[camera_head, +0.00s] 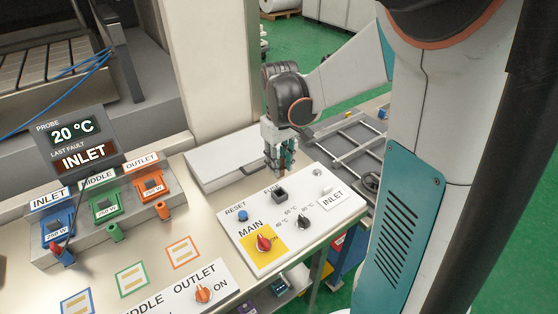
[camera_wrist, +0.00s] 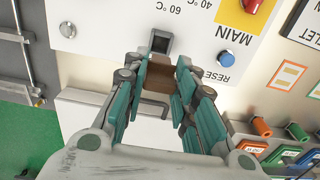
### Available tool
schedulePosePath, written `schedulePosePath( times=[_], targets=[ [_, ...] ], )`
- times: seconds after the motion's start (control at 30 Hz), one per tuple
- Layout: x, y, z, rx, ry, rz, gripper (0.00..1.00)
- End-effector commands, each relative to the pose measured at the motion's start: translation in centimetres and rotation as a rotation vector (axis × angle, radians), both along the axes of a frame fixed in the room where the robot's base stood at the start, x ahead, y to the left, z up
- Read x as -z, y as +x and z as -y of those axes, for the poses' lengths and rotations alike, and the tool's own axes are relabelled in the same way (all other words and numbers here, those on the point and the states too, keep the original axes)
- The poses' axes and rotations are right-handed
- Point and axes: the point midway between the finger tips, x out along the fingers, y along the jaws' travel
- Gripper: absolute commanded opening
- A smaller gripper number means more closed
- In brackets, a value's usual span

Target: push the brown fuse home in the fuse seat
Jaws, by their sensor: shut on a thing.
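My gripper (camera_head: 279,163) points down just behind the fuse seat on the white control panel. In the wrist view its teal fingers (camera_wrist: 162,72) are closed on the brown fuse (camera_wrist: 156,98), which sits between them, partly hidden. The fuse seat is a dark square socket (camera_head: 280,196) under the FUSE label; it also shows in the wrist view (camera_wrist: 161,41), just beyond the fingertips. The seat looks empty, and the fuse appears apart from it. How high the fuse is above the panel is hard to tell.
Close to the seat are the blue RESET button (camera_head: 242,215), the red MAIN knob (camera_head: 264,242) and a black temperature knob (camera_head: 306,207). Left stand INLET, MIDDLE and OUTLET modules (camera_head: 103,208) and a probe display (camera_head: 75,143). A pale flat box (camera_head: 215,160) lies behind the panel.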

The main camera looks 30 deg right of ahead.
Motion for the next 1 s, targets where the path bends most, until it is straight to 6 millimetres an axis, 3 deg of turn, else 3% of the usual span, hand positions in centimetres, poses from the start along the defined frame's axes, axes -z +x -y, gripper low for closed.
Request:
schedulePosePath(
  times=[0.27,0.7,1.0],
  targets=[
    [1.1,-0.2,0.0,0.0,0.0,0.0,0.01],
    [5.0,-0.2,0.0,0.0,0.0,0.0,0.01],
    [5.8,-0.2,0.0,0.0,0.0,0.0,0.01]
  ],
)
